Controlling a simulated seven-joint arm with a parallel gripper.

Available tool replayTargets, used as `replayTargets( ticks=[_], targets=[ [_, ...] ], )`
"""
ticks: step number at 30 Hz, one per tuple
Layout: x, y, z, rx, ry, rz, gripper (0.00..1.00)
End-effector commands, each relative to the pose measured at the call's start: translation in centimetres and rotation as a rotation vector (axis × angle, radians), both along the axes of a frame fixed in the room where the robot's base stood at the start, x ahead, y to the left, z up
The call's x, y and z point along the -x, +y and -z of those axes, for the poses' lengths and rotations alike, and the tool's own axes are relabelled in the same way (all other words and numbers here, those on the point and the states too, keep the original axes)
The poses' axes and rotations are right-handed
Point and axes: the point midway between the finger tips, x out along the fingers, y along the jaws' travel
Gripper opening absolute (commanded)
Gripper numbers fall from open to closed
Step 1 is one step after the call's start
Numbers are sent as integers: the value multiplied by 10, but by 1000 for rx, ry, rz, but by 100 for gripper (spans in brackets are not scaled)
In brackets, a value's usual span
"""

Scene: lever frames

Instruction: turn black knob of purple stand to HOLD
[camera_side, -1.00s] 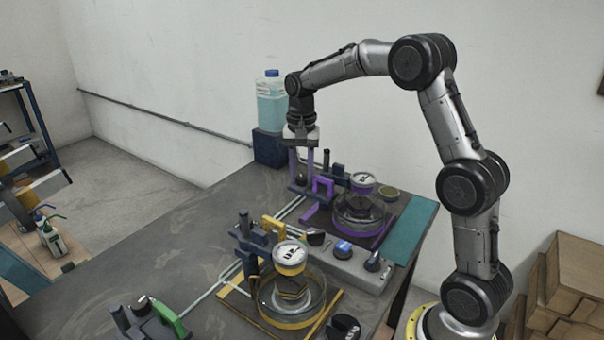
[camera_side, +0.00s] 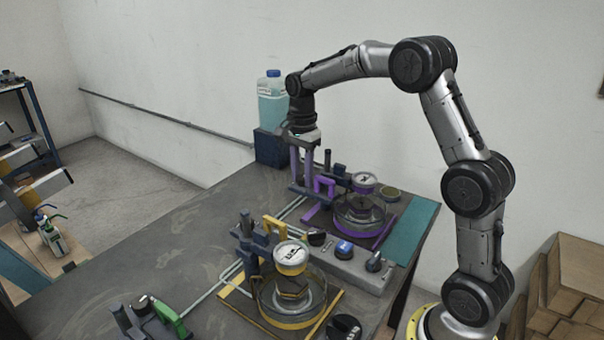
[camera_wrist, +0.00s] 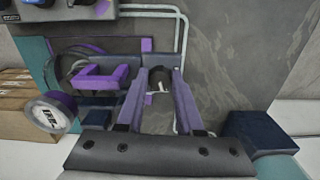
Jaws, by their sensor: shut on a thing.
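The purple stand (camera_side: 378,240) is at the far end of the bench in the side view, with a purple arch, a glass dish and a round gauge (camera_side: 365,180). In the wrist view its purple arch (camera_wrist: 103,77) lies left of my fingers. The black knob (camera_wrist: 159,75) shows between my fingertips in the wrist view; in the side view the fingers hide it. My gripper (camera_side: 300,184) points straight down with its purple fingers shut on the knob. White marks beside the knob are too small to read, so I cannot tell its setting.
A yellow stand (camera_side: 328,312) with its own gauge is nearer the camera, and a green handle (camera_side: 170,318) is nearer still. A grey box (camera_side: 345,268) with several knobs lies between. A blue block (camera_side: 270,148) carrying a bottle (camera_side: 272,103) stands behind my gripper.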

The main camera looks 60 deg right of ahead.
Motion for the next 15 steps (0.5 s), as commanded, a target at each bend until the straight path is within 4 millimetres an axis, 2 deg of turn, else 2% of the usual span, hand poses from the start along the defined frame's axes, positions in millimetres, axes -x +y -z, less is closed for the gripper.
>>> replayTargets(
  ticks=[11, 12, 13, 15],
  targets=[
    [0, -1, -2, 2, -4, 3, 0],
    [0, -1, -2, 2, -4, 3, 41],
    [0, -1, -2, 2, -4, 3, 46],
    [0, -1, -2, 2, -4, 3, 48]
  ],
)
